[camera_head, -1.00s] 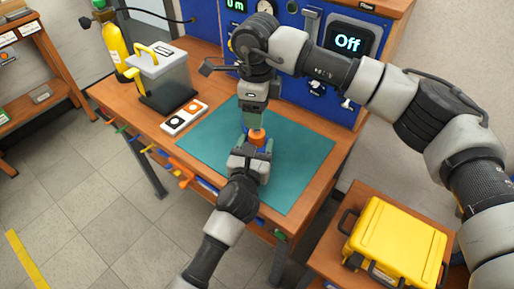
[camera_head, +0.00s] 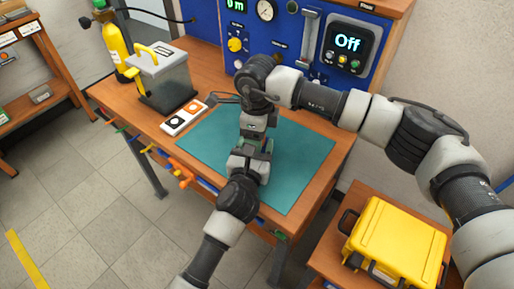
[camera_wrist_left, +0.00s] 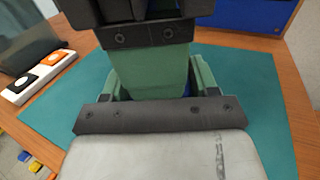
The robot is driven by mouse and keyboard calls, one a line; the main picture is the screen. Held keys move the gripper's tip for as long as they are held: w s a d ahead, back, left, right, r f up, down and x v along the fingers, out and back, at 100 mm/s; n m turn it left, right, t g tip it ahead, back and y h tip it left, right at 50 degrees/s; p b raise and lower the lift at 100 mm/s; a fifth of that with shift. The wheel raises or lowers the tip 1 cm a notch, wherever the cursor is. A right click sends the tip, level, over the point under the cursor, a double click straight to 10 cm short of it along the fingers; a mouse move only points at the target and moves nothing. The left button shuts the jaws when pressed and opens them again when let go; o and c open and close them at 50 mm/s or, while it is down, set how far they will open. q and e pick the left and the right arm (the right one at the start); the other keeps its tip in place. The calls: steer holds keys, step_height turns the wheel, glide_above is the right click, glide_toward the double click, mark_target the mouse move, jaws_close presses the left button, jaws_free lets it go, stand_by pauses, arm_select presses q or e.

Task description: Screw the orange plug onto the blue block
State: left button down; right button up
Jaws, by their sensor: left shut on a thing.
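My left gripper (camera_head: 252,158) reaches in from the bottom over the mat. It is shut on the blue block, of which only a blue sliver (camera_wrist_left: 187,88) shows between its green fingers in the left wrist view. My right gripper (camera_head: 253,138) points straight down, directly over the left gripper's fingers. In the left wrist view the right gripper (camera_wrist_left: 150,72) stands in front of the block, with its green finger reaching down between the left fingers. The orange plug is hidden in both current views. I cannot tell whether the right fingers are around it.
The teal mat (camera_head: 208,145) is mostly clear around the grippers. A small panel with orange and black buttons (camera_head: 184,117) and a grey box with a yellow handle (camera_head: 168,83) stand to the left. A blue instrument panel (camera_head: 290,50) rises behind. A yellow case (camera_head: 398,240) sits lower right.

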steer(key=c, duration=0.9)
steer(key=m, duration=0.3)
steer(key=o, duration=1)
steer(key=shift+r, duration=0.15)
